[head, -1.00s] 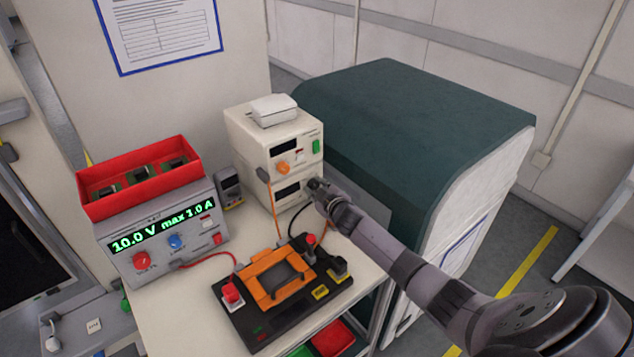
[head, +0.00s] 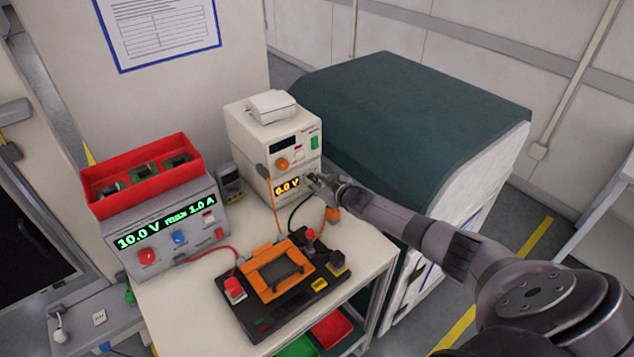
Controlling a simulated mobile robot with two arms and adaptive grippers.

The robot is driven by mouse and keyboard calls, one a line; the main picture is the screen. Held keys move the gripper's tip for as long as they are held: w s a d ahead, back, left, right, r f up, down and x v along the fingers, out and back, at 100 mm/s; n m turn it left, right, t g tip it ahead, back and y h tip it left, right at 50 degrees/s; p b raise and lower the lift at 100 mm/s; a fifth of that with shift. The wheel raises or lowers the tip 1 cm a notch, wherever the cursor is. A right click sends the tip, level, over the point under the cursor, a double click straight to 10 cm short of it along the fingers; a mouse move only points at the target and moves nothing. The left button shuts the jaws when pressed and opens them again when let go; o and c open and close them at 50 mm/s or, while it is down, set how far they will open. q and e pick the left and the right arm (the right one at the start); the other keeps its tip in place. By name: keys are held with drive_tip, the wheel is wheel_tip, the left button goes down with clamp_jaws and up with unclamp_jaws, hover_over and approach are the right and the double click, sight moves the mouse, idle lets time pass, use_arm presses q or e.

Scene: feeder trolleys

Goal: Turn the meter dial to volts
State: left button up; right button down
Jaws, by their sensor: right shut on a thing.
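The meter (head: 258,181) is the lower of two stacked cream units at the back of the trolley top. Its display (head: 287,186) is lit and reads "0.0 V" in yellow. My right gripper (head: 314,181) is at the right part of the meter's front, just right of the display. It is shut on the meter dial, which the fingers and wrist hide, so its pointer cannot be read. My left gripper is not in view.
The upper unit (head: 246,134) has an orange knob. A power supply (head: 134,261) reading "10.0 V max 1.0 A" carries a red bin (head: 108,205). A black fixture (head: 266,322) with an orange frame stands in front. A green-topped cabinet (head: 410,120) is right.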

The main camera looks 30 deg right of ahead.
drive_tip(key=c, duration=1.2)
unclamp_jaws()
drive_tip(key=shift+c, duration=0.2)
drive_tip(key=shift+s, duration=0.45)
drive_tip(key=v, duration=1.1)
drive_tip(key=shift+r, duration=0.15)
drive_tip(key=shift+s, duration=0.1)
